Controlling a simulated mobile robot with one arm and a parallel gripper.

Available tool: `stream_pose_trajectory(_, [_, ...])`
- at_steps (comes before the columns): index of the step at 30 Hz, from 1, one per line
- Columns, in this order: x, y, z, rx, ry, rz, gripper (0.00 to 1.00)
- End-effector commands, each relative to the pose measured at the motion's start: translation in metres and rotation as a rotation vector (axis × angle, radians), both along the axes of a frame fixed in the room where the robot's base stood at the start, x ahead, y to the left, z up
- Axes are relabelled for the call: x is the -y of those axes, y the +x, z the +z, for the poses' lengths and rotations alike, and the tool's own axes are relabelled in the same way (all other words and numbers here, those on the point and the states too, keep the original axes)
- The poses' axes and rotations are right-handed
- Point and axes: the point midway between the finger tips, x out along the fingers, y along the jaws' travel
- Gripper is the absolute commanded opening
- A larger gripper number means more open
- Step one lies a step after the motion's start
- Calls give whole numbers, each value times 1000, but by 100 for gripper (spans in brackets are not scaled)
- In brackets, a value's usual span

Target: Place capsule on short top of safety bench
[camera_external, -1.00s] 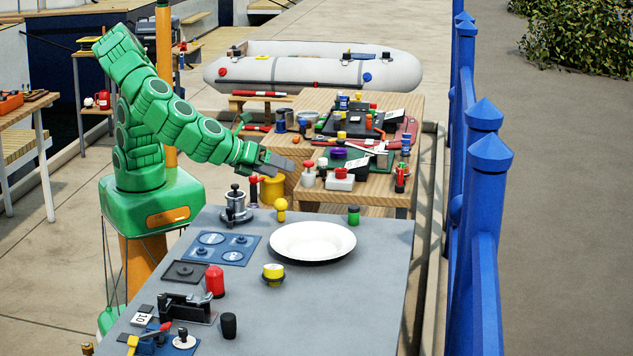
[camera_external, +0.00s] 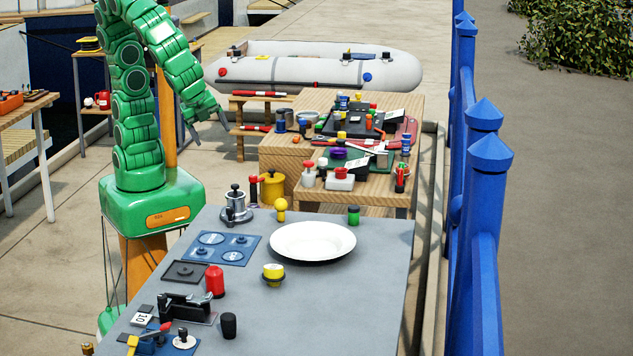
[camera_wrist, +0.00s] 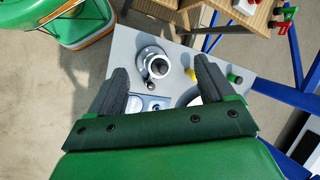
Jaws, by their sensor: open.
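My gripper (camera_external: 208,127) is open and empty, raised in the air above the far-left side of the grey table. In the wrist view its two fingers (camera_wrist: 172,78) are spread wide with nothing between them. The wooden bench (camera_external: 290,150) at the back, apparently the safety bench, has tops at different heights. Several items sit on its lower front part (camera_external: 375,196).
The grey table (camera_external: 340,310) holds a white plate (camera_external: 313,241), a silver pot (camera_external: 236,208), a yellow ball-topped item (camera_external: 281,205) and a blue panel (camera_external: 222,247). Its front right is clear. Blue posts (camera_external: 480,200) stand at right; an inflatable boat (camera_external: 310,72) lies behind.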

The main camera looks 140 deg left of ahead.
Motion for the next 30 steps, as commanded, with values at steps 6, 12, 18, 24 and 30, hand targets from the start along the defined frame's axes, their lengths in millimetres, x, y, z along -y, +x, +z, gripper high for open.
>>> stream_pose_trajectory(6, [41,-54,-6,33,-159,126,82])
stream_pose_trajectory(12, [81,-99,-10,38,-294,218,82])
stream_pose_trajectory(18, [111,-126,-11,34,-384,260,82])
stream_pose_trajectory(24, [119,-134,-11,29,-408,271,79])
stream_pose_trajectory(30, [118,-134,-12,25,-404,273,79])
